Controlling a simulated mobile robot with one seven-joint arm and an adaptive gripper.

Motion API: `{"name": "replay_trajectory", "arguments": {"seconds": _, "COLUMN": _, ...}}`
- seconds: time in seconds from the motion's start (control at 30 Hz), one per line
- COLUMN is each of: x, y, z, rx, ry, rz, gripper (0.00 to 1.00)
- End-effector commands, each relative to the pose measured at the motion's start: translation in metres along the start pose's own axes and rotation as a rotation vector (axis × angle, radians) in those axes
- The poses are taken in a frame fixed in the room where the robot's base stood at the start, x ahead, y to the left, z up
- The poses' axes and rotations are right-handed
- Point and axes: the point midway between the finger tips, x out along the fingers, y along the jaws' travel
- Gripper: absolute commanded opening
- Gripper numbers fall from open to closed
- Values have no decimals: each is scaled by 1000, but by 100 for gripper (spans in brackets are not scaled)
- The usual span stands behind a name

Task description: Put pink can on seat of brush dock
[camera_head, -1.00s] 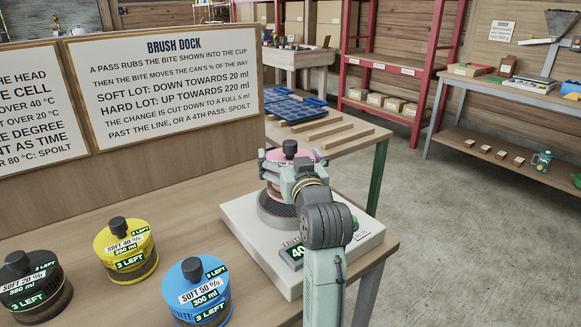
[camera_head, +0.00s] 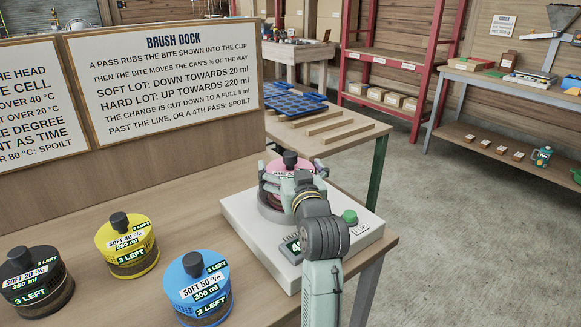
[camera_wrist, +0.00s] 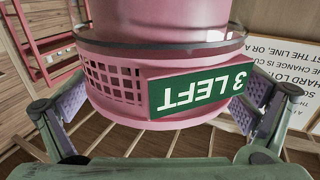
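The pink can (camera_head: 283,168), with a dark knob on top, is at the brush dock (camera_head: 248,231), a pale base with a dark round seat (camera_head: 268,212). The can stands upright over the seat, low and close to it; my gripper hides whether it touches. My gripper (camera_head: 292,186) is around the can's sides.
Black (camera_head: 36,280), yellow (camera_head: 126,246) and blue (camera_head: 197,289) cans stand on the bench left of the dock. The dock has a green button (camera_head: 349,217) at its right. A sign board (camera_head: 165,85) rises behind. A table with blue trays (camera_head: 290,105) stands beyond.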

Motion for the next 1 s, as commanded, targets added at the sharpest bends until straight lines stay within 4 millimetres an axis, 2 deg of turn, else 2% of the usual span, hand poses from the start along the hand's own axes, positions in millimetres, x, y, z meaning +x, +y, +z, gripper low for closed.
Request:
{"name": "replay_trajectory", "arguments": {"seconds": 0.37, "x": -2, "y": 0, "z": -7, "rx": 0, "ry": 1, "rz": 1, "gripper": 100}}
{"name": "replay_trajectory", "arguments": {"seconds": 0.47, "x": -18, "y": 0, "z": -4, "rx": 0, "ry": 3, "rz": 1, "gripper": 100}}
{"name": "replay_trajectory", "arguments": {"seconds": 0.77, "x": -92, "y": 1, "z": -4, "rx": -2, "ry": 3, "rz": 4, "gripper": 100}}
{"name": "replay_trajectory", "arguments": {"seconds": 1.0, "x": -98, "y": 2, "z": 1, "rx": -3, "ry": 7, "rz": -5, "gripper": 100}}
